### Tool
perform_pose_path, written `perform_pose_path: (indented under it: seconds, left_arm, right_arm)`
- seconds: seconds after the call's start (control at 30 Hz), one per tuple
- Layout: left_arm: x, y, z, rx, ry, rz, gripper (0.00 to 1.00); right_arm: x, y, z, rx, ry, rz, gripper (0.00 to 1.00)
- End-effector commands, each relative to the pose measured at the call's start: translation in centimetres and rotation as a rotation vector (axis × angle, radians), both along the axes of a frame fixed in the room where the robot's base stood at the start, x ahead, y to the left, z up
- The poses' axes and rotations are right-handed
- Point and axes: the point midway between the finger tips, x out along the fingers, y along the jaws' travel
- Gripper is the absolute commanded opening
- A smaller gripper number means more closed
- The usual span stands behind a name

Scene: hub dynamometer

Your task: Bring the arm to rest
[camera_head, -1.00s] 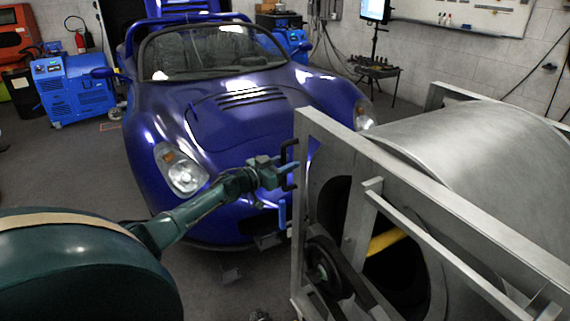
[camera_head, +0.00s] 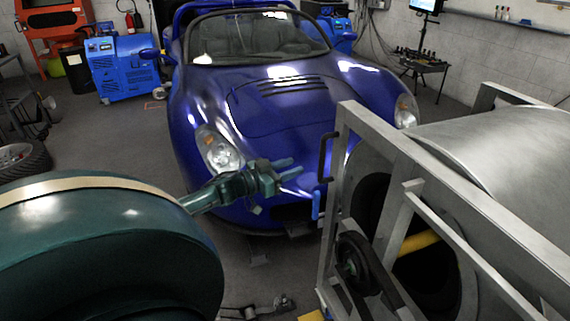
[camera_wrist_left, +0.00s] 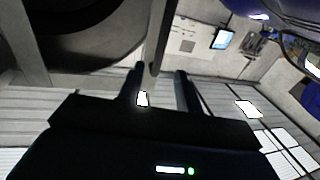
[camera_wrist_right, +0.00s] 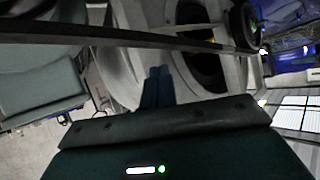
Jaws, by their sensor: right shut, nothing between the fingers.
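My left gripper (camera_head: 290,169) is in the middle of the head view, its fingers parted and pointing right. It is empty. A gap separates it in the picture from the black handle (camera_head: 326,156) on the metal frame's near post. In the left wrist view the left fingers (camera_wrist_left: 160,88) stand apart, with a dark bar (camera_wrist_left: 161,45) seen beyond and between them; I cannot tell how far off it is. In the right wrist view my right gripper (camera_wrist_right: 158,86) has its fingertips together, with nothing held. The right gripper is not in the head view.
The metal frame (camera_head: 410,165) with a big grey drum (camera_head: 510,150) fills the right. A blue lever (camera_head: 316,203) hangs low on its post. A blue car (camera_head: 275,120) stands close behind the left gripper. A blue machine (camera_head: 122,68) stands at back left.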

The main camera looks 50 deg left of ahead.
Motion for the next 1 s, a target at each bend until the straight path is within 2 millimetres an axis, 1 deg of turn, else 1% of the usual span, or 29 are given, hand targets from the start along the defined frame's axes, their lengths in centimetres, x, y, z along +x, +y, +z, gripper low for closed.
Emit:
perform_pose_path:
  seconds: [0.03, 0.2, 0.83, 0.87, 0.93, 0.97, 1.0]
  left_arm:
    - [-0.5, 0.1, 0.0, 0.000, 0.002, -0.001, 0.35]
    - [-1.3, 0.2, 0.1, 0.001, -0.001, -0.002, 0.35]
    - [-1.3, 0.1, -0.1, 0.000, 0.001, 0.001, 0.35]
    - [-1.3, -0.1, -0.3, 0.000, 0.005, 0.004, 0.35]
    - [-1.4, -1.0, -1.3, 0.001, 0.025, 0.023, 0.35]
    - [-1.5, -1.6, -2.0, 0.004, 0.041, 0.035, 0.35]
    - [-1.7, -2.7, -3.0, 0.008, 0.067, 0.057, 0.35]
  right_arm:
    - [0.0, 0.0, 0.1, -0.002, 0.000, 0.001, 0.00]
    - [0.0, 0.0, 0.0, -0.004, 0.001, 0.002, 0.00]
    - [0.0, 0.0, 0.0, -0.003, 0.002, 0.002, 0.00]
    - [0.0, 0.0, 0.0, -0.003, 0.002, 0.002, 0.00]
    - [0.0, 0.0, 0.0, -0.003, 0.002, 0.002, 0.00]
    - [0.0, 0.0, 0.0, -0.003, 0.002, 0.002, 0.00]
    - [0.0, 0.0, 0.0, -0.003, 0.002, 0.002, 0.00]
